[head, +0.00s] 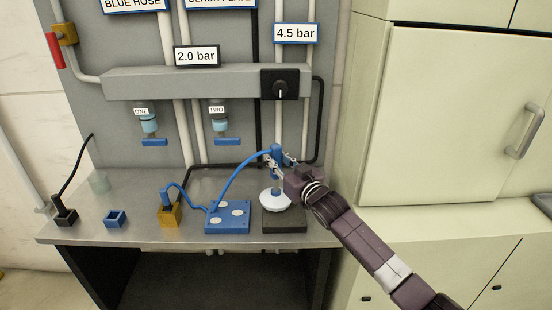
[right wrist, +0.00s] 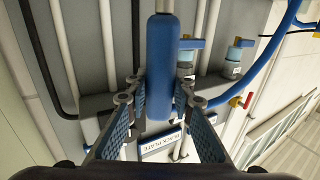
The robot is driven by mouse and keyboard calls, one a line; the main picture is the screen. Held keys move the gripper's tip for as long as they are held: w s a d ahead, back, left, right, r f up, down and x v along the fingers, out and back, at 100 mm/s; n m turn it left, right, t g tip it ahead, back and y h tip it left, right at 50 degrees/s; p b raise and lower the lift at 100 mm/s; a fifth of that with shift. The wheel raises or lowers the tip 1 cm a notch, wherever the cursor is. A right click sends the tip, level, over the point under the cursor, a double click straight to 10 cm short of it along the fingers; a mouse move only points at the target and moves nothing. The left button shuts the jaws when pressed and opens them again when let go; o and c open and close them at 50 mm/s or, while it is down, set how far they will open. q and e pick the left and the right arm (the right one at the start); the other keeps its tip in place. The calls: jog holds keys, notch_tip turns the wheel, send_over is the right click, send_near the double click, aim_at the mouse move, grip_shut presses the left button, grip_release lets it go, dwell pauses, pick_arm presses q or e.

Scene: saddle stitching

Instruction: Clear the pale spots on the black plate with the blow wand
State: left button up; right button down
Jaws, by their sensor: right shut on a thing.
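My right gripper (head: 277,163) is shut on the blue blow wand (head: 275,152). In the right wrist view the wand's blue body (right wrist: 160,65) stands between the two fingers (right wrist: 160,105). The wand is about upright, with a white round disc (head: 275,203) at its lower end. The disc is over the black plate (head: 285,227) and hides much of its top; I cannot tell whether they touch. No pale spots show on the visible part of the black plate. A blue hose (head: 236,173) runs left from the wand. My left gripper is not in view.
A blue plate (head: 228,228) with several pale spots lies left of the black plate. Further left are a yellow block (head: 169,216), a blue box (head: 116,219) and a black block (head: 65,217). A cabinet (head: 445,120) is at right.

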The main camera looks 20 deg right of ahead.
aim_at(276, 145)
jog(key=shift+f+p, duration=0.3)
dwell(0.9)
jog(key=shift+r+p, duration=0.3)
jog(key=shift+p, duration=0.15)
dwell(1.2)
jog(key=shift+f+p, duration=0.15)
jog(key=shift+p, duration=0.2)
dwell(1.7)
jog(key=shift+r+p, duration=2.2)
jog(key=shift+r, duration=0.45)
notch_tip(276, 145, up, 3)
jog(key=p, duration=0.3)
jog(key=shift+r, duration=0.1)
